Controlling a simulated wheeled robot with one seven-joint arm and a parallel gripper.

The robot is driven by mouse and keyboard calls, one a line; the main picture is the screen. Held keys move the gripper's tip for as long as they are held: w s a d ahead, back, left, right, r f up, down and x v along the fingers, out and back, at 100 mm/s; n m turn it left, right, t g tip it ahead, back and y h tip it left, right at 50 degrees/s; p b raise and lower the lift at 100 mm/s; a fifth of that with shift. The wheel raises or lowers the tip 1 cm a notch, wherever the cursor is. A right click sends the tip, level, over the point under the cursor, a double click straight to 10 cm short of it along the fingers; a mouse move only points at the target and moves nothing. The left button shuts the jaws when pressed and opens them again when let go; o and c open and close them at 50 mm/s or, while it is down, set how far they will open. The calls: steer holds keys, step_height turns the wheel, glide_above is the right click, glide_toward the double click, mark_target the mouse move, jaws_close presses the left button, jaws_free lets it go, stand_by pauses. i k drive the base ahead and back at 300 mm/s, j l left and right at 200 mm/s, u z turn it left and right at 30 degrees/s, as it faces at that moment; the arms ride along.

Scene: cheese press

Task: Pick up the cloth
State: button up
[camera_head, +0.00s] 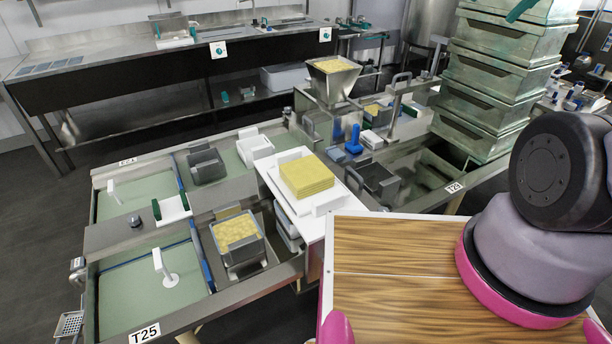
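A stack of flat yellow sheets (307,176), which looks like folded cloth, lies on a white board (322,222) near the middle of the view. Its layered edges face me, and its top is flat and uncovered. I cannot tell for certain that it is cloth. My arm shows at the right, over the wood-grained top in front of me, well to the right of the stack. My gripper is outside the picture, and nothing of mine touches the stack.
Green-bottomed basins (138,300) lie left. Stacked metal crates (499,75) rise at the right.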

mark_target(335, 153)
steer(key=k, duration=0.6)
steer(key=l+u, duration=0.15)
steer(key=u, duration=1.4)
steer(key=i+l, duration=0.1)
steer(key=l, duration=1.7)
steer(key=i+l+u, duration=0.1)
steer(key=l, duration=0.8)
steer(key=i, duration=0.05)
